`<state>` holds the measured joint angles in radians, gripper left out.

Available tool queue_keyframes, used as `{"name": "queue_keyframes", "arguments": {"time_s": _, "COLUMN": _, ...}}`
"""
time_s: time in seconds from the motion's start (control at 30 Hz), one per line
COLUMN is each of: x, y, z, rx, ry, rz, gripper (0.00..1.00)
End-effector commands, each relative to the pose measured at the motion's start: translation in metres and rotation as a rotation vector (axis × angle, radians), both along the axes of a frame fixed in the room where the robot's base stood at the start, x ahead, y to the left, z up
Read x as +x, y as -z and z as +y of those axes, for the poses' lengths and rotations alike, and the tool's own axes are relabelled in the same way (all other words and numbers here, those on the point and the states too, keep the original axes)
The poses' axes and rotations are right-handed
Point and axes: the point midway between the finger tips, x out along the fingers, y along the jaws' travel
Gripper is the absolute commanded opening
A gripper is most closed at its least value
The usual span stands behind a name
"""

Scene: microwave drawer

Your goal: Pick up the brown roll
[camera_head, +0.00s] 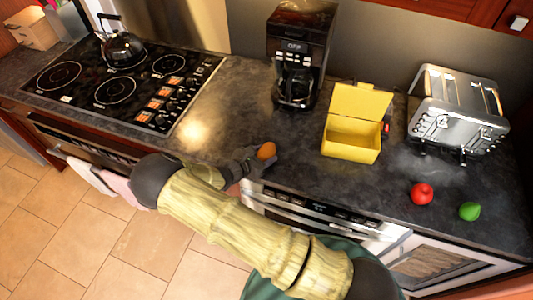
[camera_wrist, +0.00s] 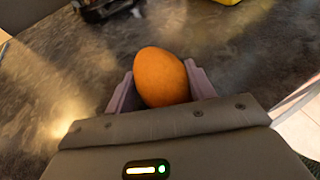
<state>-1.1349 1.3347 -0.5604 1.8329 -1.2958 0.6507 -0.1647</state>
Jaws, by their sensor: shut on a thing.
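The brown roll (camera_wrist: 161,76) shows as an orange-brown, egg-shaped thing between the two pale fingers of my gripper (camera_wrist: 161,88) in the wrist view. The fingers touch it on its left and right sides, and its near end is partly hidden by the gripper body. In the head view the roll (camera_head: 267,150) is a small orange-brown shape at the end of my gripper (camera_head: 259,158), over the dark counter near its front edge. I cannot tell whether the roll is clear of the counter.
An open yellow box (camera_head: 351,140) stands right of my gripper, with a coffee maker (camera_head: 298,50) behind. A toaster (camera_head: 459,110), red apple (camera_head: 421,193) and green fruit (camera_head: 469,211) are farther right. A stove (camera_head: 125,80) with a kettle (camera_head: 122,48) is left. The dark counter (camera_head: 222,125) left of the gripper is clear.

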Motion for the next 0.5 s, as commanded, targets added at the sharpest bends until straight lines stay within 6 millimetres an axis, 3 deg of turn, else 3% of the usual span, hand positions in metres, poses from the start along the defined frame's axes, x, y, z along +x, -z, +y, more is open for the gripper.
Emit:
{"name": "queue_keyframes", "arguments": {"time_s": 0.23, "x": 0.000, "y": -0.001, "z": 0.000, "rx": 0.001, "ry": -0.001, "rz": 0.000, "gripper": 0.31}}
{"name": "queue_keyframes", "arguments": {"time_s": 0.27, "x": 0.000, "y": -0.001, "z": 0.000, "rx": 0.002, "ry": -0.001, "rz": 0.000, "gripper": 0.28}}
{"name": "queue_keyframes", "arguments": {"time_s": 0.5, "x": 0.000, "y": -0.022, "z": 0.001, "rx": 0.003, "ry": 0.000, "rz": -0.001, "gripper": 0.27}}
